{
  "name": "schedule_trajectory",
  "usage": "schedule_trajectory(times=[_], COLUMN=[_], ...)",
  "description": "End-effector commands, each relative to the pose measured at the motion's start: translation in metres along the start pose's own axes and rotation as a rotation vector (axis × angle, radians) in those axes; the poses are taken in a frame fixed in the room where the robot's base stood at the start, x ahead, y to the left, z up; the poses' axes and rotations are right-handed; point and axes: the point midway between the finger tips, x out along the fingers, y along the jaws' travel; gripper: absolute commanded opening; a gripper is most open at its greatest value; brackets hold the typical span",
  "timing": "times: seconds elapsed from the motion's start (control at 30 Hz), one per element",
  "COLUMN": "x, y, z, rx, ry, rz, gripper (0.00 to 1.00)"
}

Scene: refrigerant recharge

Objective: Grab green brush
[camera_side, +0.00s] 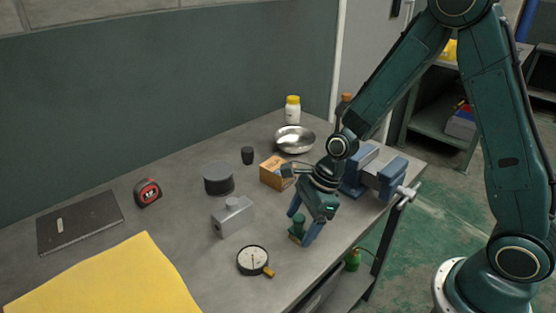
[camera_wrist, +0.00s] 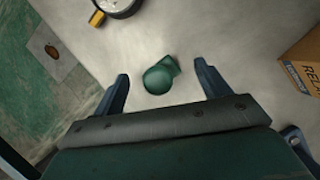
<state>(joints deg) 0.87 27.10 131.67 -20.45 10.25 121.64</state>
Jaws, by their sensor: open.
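A small dark green object (camera_side: 297,228), which I take for the green brush, stands on the grey table between my gripper's fingers in the side view. In the wrist view the green brush (camera_wrist: 160,76) shows a rounded top and a squarer part behind it, a little beyond the fingertips. My gripper (camera_side: 302,222) points down over it with its two blue fingers spread. In the wrist view my gripper (camera_wrist: 163,78) is open and empty, with clear space between each finger and the brush. Any bristles are not visible.
A dial gauge (camera_side: 253,261) lies front left of the brush. A grey metal block (camera_side: 232,217) stands to the left. An orange box (camera_side: 274,172) and a blue vise (camera_side: 375,172) stand behind. The table's front edge (camera_side: 335,250) is close on the right.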

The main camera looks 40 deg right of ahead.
Motion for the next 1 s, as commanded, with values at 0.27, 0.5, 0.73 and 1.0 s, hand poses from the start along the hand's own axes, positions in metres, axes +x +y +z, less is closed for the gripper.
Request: schedule_trajectory(times=[0.27, 0.5, 0.73, 1.0], x=[0.0137, 0.0137, 0.0136, 0.0135], y=[0.0001, 0.0000, 0.0000, 0.0000], z=[-0.0002, -0.0002, -0.0002, -0.0002], rx=[-0.001, -0.001, -0.001, -0.001], ry=[0.000, 0.000, 0.000, 0.000], rz=[0.000, 0.000, 0.000, 0.000], gripper=[0.76, 0.76, 0.76, 0.27])
